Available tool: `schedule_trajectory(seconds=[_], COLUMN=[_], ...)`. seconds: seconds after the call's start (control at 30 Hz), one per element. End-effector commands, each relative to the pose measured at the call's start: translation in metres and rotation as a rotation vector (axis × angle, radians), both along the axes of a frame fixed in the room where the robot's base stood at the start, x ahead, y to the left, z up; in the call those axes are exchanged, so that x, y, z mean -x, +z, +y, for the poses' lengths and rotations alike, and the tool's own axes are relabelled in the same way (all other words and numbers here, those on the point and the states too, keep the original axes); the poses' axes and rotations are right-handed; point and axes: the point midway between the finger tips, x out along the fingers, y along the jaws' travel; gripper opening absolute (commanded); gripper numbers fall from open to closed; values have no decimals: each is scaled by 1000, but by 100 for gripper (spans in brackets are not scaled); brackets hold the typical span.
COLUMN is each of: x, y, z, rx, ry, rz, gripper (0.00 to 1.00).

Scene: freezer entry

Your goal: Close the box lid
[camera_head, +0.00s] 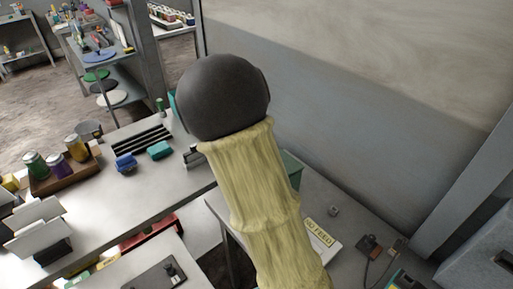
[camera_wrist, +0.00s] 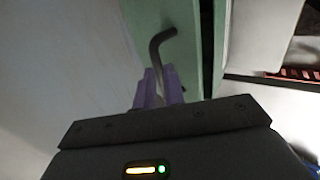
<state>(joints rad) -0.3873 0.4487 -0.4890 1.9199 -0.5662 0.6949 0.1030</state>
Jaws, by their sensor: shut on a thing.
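The green box shows in the head view (camera_head: 293,169) as a small part beside my sleeved arm, which hides most of it. In the wrist view a broad green panel (camera_wrist: 128,25) and a narrower green strip (camera_wrist: 219,45) stand with a dark gap between them. I cannot tell which is the lid. My gripper (camera_wrist: 158,88) has purple fingers shut on a dark bent rod (camera_wrist: 161,38). The rod's hooked end lies in front of the broad green panel; whether it touches is unclear. My gripper is hidden in the head view.
A grey wall (camera_head: 350,110) rises close behind the box. A white sign (camera_head: 322,240) and small dark devices (camera_head: 369,246) are on the bench at right. The left bench holds a wooden tray (camera_head: 62,178) with jars, and blue and teal blocks (camera_head: 159,150).

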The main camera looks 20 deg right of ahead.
Motion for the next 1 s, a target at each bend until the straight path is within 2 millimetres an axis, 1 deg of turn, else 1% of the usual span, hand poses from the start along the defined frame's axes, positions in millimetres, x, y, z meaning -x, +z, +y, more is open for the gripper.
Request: schedule_trajectory(seconds=[0.03,0.4,0.7,1.0], x=[1,6,9,9], y=[-9,-38,-49,-51], z=[4,21,27,28], rx=[-2,-5,-8,-7], ry=[2,1,0,1], rz=[-1,2,10,13], gripper=[0,0,0,0])
